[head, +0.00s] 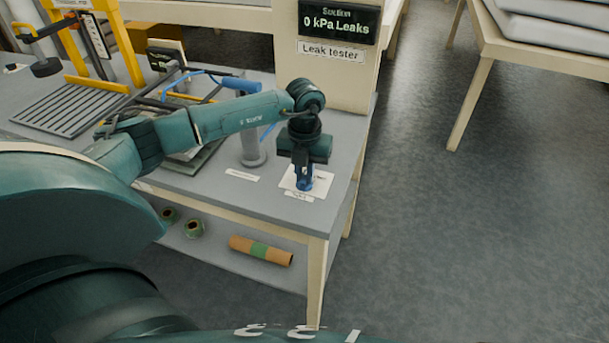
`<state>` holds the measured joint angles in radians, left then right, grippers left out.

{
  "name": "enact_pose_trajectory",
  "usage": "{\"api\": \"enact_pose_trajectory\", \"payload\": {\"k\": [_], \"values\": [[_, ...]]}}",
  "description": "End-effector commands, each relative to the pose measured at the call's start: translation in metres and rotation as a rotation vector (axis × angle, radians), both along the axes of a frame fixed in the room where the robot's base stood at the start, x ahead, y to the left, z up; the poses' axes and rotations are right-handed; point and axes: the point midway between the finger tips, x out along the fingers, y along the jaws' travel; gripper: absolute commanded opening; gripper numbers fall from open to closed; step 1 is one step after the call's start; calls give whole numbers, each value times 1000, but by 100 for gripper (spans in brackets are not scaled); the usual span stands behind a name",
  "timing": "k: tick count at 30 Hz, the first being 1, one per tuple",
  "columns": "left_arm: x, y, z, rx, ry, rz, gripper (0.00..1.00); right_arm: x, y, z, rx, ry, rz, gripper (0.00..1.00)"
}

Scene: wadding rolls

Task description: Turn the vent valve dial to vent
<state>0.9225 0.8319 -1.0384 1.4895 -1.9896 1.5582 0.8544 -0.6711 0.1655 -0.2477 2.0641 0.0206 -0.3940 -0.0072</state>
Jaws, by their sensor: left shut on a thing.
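The blue vent valve dial (304,184) sits on a white plate (289,183) near the right front corner of the grey table. A small label lies in front of it, too small to read. My left gripper (304,174) points down over the dial and is shut on it. The fingers and the gripper body hide the top of the dial, so its setting cannot be told. The leak tester display (338,22) stands behind and reads "Suction 0 kPa Leaks". My right gripper is not in view.
A grey cylinder (252,150) stands left of the dial. A slatted tray (68,112) and a yellow frame (118,40) are at the table's left. An orange-brown roll with a green band (261,251) lies on the lower shelf. Open floor lies to the right.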

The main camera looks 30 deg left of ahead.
Motion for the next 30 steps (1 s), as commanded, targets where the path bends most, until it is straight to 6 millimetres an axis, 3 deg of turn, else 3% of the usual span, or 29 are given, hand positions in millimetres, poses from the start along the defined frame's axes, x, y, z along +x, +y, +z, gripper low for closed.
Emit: {"api": "enact_pose_trajectory", "payload": {"k": [18, 30], "values": [[1, 0, -1, 0, -4, -557, 0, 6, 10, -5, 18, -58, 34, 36], [1, 0, 0, 2, -4, -752, 0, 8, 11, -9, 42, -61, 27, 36]]}}
